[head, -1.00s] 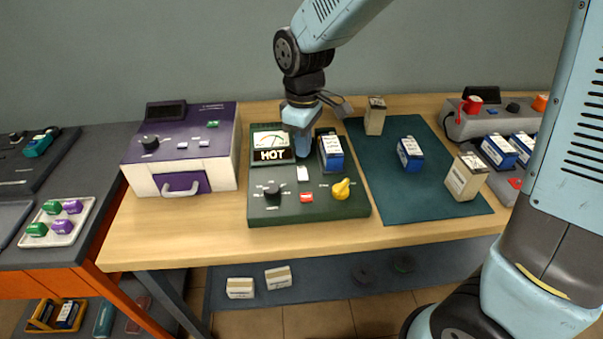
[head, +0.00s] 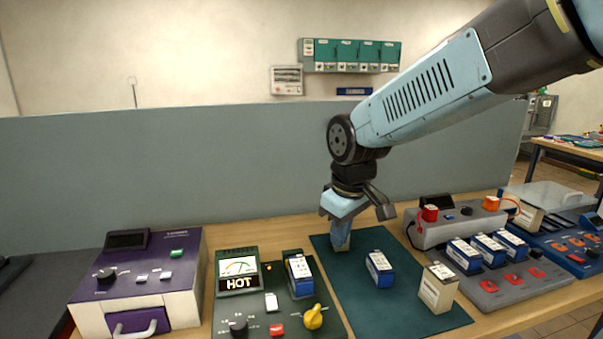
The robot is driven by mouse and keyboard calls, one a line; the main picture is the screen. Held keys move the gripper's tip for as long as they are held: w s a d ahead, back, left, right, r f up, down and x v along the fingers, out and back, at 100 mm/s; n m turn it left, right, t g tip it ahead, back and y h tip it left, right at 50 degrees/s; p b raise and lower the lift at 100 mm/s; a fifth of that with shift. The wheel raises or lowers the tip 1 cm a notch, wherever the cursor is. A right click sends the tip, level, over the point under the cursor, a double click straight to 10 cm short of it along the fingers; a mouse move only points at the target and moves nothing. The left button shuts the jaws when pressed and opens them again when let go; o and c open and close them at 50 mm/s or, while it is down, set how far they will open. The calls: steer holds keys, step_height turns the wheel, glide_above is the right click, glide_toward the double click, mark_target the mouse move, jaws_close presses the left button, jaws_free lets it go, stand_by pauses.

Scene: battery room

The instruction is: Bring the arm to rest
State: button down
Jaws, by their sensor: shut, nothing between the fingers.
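My gripper (head: 341,246) points down at the end of my arm, over the back left of the dark green mat (head: 340,291). Its fingers are shut with nothing between them. It hides most of whatever stands directly behind it; a tan patch at its fingers may be a beige battery. To its left is the green tester (head: 256,313) with a HOT sign, a dial and a yellow knob. A blue battery (head: 300,275) stands in the tester. Another blue battery (head: 379,268) and a beige battery (head: 438,288) stand on the mat.
A purple-topped unit (head: 150,268) stands at the left of the wooden bench. A grey charger (head: 515,283) with several blue batteries and a blue unit (head: 572,240) are at the right. A grey partition (head: 160,170) rises behind the bench. The air above the bench at left is clear.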

steer(key=s+d+r+m+t, duration=0.1)
steer(key=s+d+r+m, duration=0.2)
steer(key=d, duration=0.5)
steer(key=s+d+r+m+t, duration=0.2)
steer(key=s+d+r+m, duration=0.2)
steer(key=s+d, duration=0.4)
steer(key=shift+m+t+h, duration=0.3)
steer(key=shift+m+h, duration=0.1)
steer(key=shift+m, duration=0.5)
